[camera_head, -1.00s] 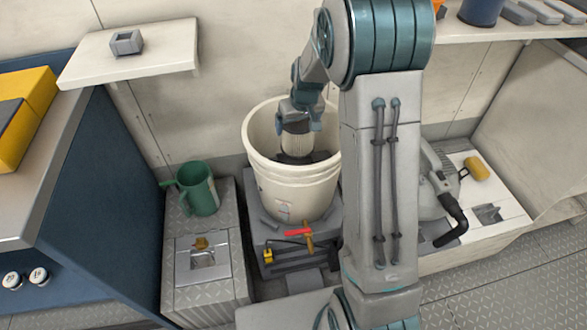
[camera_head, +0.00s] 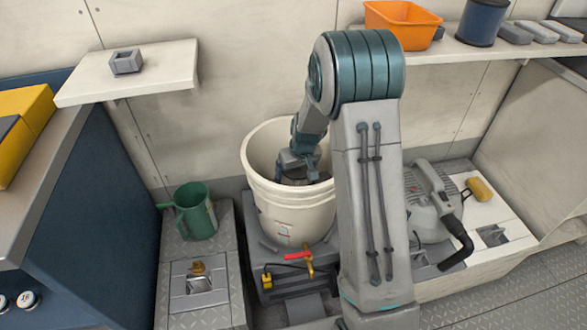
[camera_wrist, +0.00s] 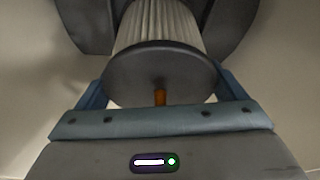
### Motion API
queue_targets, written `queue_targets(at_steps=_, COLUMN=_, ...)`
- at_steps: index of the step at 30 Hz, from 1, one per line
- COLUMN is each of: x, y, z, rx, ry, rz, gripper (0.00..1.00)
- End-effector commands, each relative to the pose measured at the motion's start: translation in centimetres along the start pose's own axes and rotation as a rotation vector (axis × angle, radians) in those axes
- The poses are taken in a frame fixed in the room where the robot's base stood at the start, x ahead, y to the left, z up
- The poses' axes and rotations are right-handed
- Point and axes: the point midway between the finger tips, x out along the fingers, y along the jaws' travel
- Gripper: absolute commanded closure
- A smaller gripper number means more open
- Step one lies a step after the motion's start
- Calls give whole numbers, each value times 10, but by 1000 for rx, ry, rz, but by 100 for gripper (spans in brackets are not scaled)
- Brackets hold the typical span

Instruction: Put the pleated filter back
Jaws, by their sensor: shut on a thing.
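The pleated filter (camera_wrist: 160,25) shows in the wrist view, with pale pleats and a dark round end cap that has a small orange stub. My gripper (camera_wrist: 162,82) is shut on it, with a blue finger on each side. In the head view my gripper (camera_head: 298,165) is down inside a cream bucket (camera_head: 290,210), and the filter is mostly hidden there. Dark shapes lie beyond the filter in the wrist view; I cannot tell whether it touches them.
A green jug (camera_head: 196,212) stands left of the bucket. A valve with a red handle (camera_head: 300,256) is in front of it. A grey machine (camera_head: 432,200) is to the right. A shelf (camera_head: 130,75) at left holds a small grey block (camera_head: 126,62). An orange bin (camera_head: 402,25) sits at upper right.

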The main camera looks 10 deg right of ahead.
Motion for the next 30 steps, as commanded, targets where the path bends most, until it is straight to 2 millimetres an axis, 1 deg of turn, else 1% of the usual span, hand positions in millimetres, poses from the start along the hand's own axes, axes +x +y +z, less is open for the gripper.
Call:
queue_targets(at_steps=1, x=3, y=0, z=1, rx=0, ry=0, rz=0, gripper=55)
queue_targets(at_steps=2, x=3, y=0, z=1, rx=0, ry=0, rz=0, gripper=7)
queue_targets(at_steps=3, x=2, y=0, z=1, rx=0, ry=0, rz=0, gripper=0)
queue_targets(at_steps=10, x=1, y=0, z=0, rx=0, ry=0, rz=0, gripper=0)
queue_targets(at_steps=14, x=-8, y=0, z=-1, rx=0, ry=2, rz=0, gripper=0)
queue_targets(at_steps=17, x=-26, y=0, z=-2, rx=-1, ry=4, rz=1, gripper=0)
queue_targets(at_steps=24, x=-79, y=0, z=-2, rx=-1, ry=4, rz=1, gripper=0)
queue_targets(at_steps=27, x=-96, y=0, z=-2, rx=-1, ry=3, rz=1, gripper=0)
queue_targets(at_steps=30, x=-110, y=0, z=-1, rx=0, ry=2, rz=0, gripper=0)
